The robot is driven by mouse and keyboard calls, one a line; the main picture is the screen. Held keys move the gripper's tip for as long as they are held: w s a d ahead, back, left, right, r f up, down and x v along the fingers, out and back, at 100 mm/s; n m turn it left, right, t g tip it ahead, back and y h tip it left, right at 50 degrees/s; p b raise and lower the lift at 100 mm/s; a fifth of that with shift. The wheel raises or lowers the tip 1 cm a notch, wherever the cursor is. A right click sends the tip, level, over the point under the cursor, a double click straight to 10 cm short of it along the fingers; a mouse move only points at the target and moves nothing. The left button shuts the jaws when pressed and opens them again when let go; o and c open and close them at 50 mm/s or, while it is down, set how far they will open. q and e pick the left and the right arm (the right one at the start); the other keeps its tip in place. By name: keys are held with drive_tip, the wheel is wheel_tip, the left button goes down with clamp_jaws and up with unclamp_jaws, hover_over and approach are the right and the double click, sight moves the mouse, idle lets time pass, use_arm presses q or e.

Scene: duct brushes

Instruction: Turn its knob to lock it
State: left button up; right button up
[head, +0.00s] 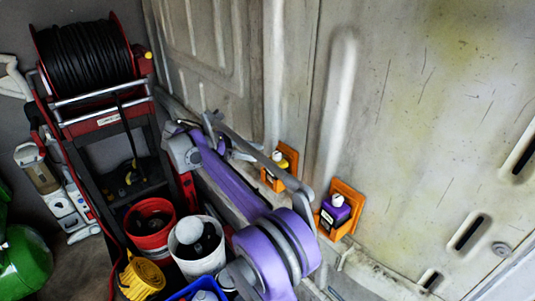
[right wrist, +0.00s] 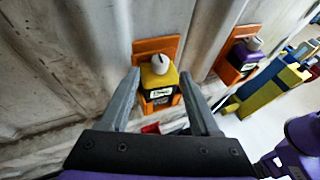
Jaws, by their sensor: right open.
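A yellow box (right wrist: 158,78) with a pale round knob (right wrist: 159,63) on top sits in an orange wall bracket (right wrist: 143,48) in the right wrist view. A dark line runs on the knob. My right gripper (right wrist: 159,76) is open, one finger on each side of the yellow box, with gaps visible beside the knob. In the head view, the yellow box (head: 278,159) is partly hidden by my right arm. A purple box (head: 335,211) with a white knob (head: 337,200) sits in another orange bracket (head: 350,196) to the right. My left gripper is not in view.
The brackets hang on a worn metal wall (head: 420,120). A black hose reel (head: 85,60) on a cart, a red bucket (head: 137,242), a white bucket (head: 181,268) and a green tank (head: 25,262) stand to the left.

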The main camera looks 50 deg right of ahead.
drive_tip(key=v, duration=0.6)
drive_tip(key=shift+a, duration=0.25)
drive_tip(key=shift+w, duration=0.1)
drive_tip(key=s+a+f+m+t+y+p, duration=0.1)
drive_tip(key=s+a+f+m+t+y, duration=1)
drive_tip(key=s+a+f, duration=1)
drive_tip(key=s+a+t, duration=0.1)
drive_tip(key=s, duration=0.1)
drive_tip(key=shift+s+a+m, duration=0.3)
drive_tip(key=shift+s+m, duration=0.1)
drive_tip(key=shift+f, duration=0.15)
